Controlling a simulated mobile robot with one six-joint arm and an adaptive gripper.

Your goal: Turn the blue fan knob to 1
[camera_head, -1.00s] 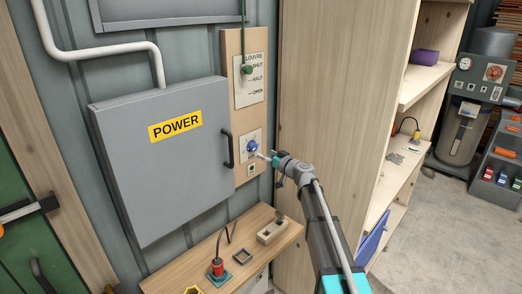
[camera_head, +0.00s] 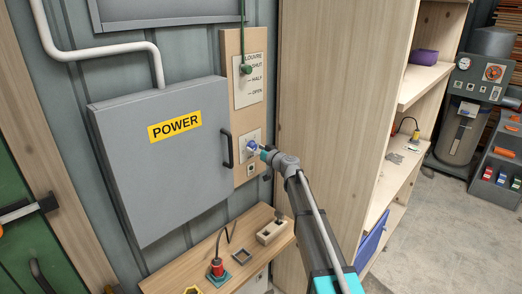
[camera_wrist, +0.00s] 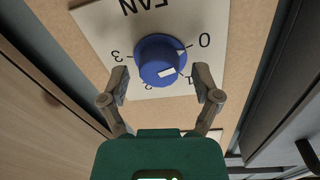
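The blue fan knob (camera_wrist: 160,60) is on a pale plate (camera_wrist: 95,25) that reads FAN, upside down in the wrist view, with 0, 1, 2 and 3 around it. One white mark on the knob lies between the 1 and the 2, and a smaller one faces toward the 0. My gripper (camera_wrist: 162,84) is open, its fingers apart at the lower left and lower right of the knob. I cannot tell whether they touch it. In the head view the knob (camera_head: 251,146) is partly hidden by my gripper (camera_head: 259,151).
The grey POWER box (camera_head: 165,185) with a dark handle (camera_head: 227,149) is close to the left of the knob. A green louvre knob (camera_head: 246,69) hangs above. A wooden shelf unit (camera_head: 330,90) stands to the right. A bench (camera_head: 190,268) with small items is below.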

